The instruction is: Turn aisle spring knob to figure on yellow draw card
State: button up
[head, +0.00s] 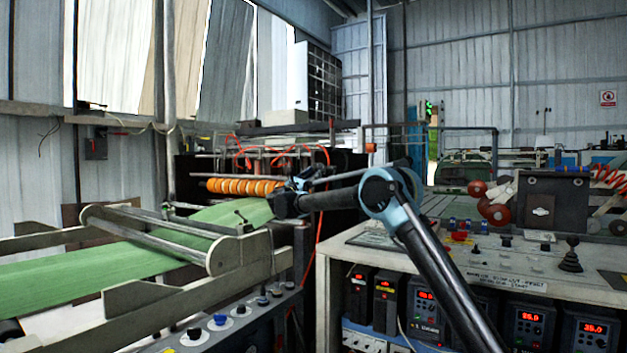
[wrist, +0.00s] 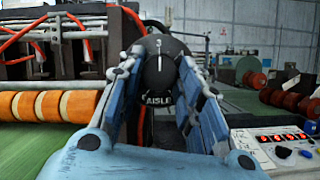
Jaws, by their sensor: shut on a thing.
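The aisle spring knob (wrist: 160,72) is a dark round knob in the middle of the wrist view. It has a white pointer line pointing up, and the word AISLE shows below it. A small white mark stands above the line, too small to read surely. My gripper (wrist: 157,66) has its blue fingers on both sides of the knob, shut on it. In the head view my gripper (head: 284,198) is at the machine by the orange rollers, and it hides the knob there. I cannot make out the yellow draw card in either view.
Orange rollers (head: 243,186) lie left of my gripper above the green web (head: 110,255). A control desk (head: 345,240) with red displays, buttons and a joystick (head: 570,256) stands at the right. Red hoses (wrist: 95,32) hang near the knob at upper left.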

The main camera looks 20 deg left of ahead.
jog(key=m+g+h, duration=0.1)
jog(key=m, duration=0.3)
jog(key=m+g+h, duration=0.1)
jog(key=m+h, duration=0.1)
jog(key=m, duration=0.2)
jog(key=m+g+h, duration=0.1)
jog(key=m+g, duration=0.1)
jog(key=m, duration=0.3)
jog(key=shift+w+a+r+h, duration=0.1)
jog(key=shift+a+h, duration=0.15)
jog(key=shift+h, duration=0.15)
jog(key=o, duration=1.1)
jog(key=shift+c, duration=0.2)
